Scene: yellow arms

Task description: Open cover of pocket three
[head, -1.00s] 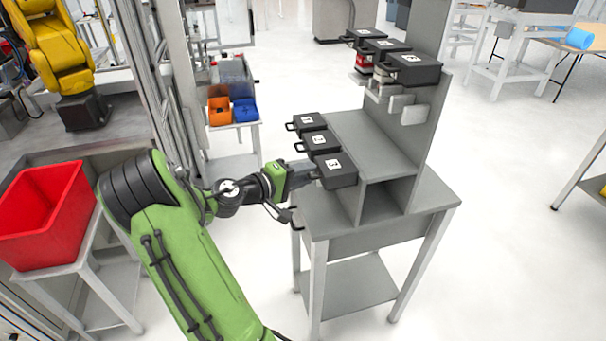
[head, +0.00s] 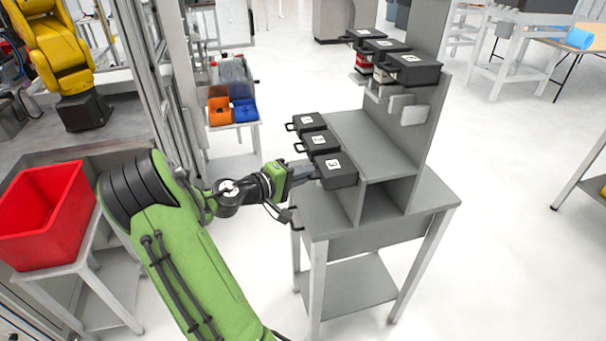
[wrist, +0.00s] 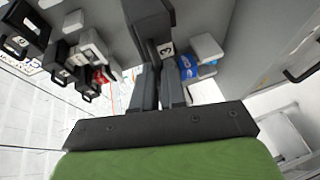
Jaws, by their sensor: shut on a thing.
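The black cover labelled 3 (head: 337,171) is at the near end of the lower row of covers on the grey stand. It looks closed and level with its neighbours in the head view. My gripper (head: 312,174) is at its left side, where the handle is. In the wrist view, the fingers (wrist: 160,84) are close together on the handle of the black cover (wrist: 152,22), beside the label 3. The fingers hide most of the handle. The inside of pocket three is not visible.
Covers 1 (head: 307,121) and 2 (head: 318,142) stand just behind cover 3, with handles toward the left. Another row of black covers (head: 412,68) is higher up on the stand's back panel (head: 425,110). The grey shelf (head: 372,145) is bare.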

